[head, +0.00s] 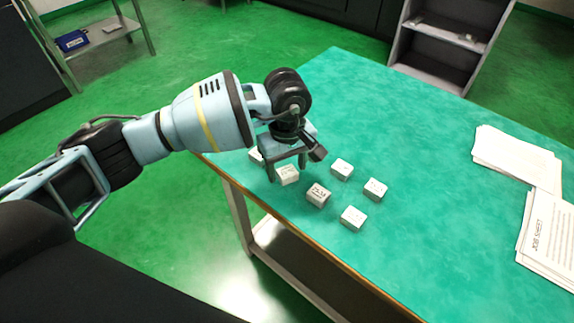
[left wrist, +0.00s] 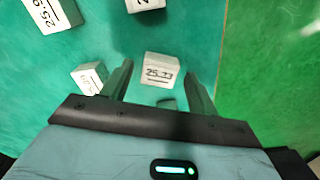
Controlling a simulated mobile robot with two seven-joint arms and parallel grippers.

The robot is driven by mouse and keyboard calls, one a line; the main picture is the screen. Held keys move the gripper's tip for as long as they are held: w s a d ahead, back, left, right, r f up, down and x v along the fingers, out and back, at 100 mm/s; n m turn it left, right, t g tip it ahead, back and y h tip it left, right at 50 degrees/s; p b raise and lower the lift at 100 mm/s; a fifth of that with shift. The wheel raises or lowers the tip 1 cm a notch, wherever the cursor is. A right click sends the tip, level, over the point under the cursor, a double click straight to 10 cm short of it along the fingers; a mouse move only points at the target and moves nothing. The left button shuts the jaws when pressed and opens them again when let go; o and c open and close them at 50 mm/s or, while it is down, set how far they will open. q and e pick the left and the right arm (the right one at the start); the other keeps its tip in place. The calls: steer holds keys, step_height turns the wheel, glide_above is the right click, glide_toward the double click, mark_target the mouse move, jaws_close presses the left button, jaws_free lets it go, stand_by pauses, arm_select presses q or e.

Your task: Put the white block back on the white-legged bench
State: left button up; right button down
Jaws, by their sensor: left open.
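Several small white blocks with dark markings lie on the teal-topped bench (head: 420,150), whose visible legs are pale. My left gripper (head: 287,172) is open, pointing down over the group. One white block (head: 288,176) shows at its fingers. In the left wrist view my gripper (left wrist: 160,88) has its fingers apart, and a block marked 25.33 (left wrist: 161,70) shows between and just beyond them, not gripped. Which white block is the task's is unclear. My right gripper is not in view.
Other blocks (head: 341,169) (head: 375,189) (head: 353,217) lie just right of the gripper. Paper stacks (head: 510,160) (head: 548,240) lie at the bench's right. A grey-legged stand (head: 100,42) with a blue box (head: 72,41) stands far left. The bench's far part is clear.

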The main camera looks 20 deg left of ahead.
mark_target(287, 171)
arm_select(q)
step_height(287, 171, up, 12)
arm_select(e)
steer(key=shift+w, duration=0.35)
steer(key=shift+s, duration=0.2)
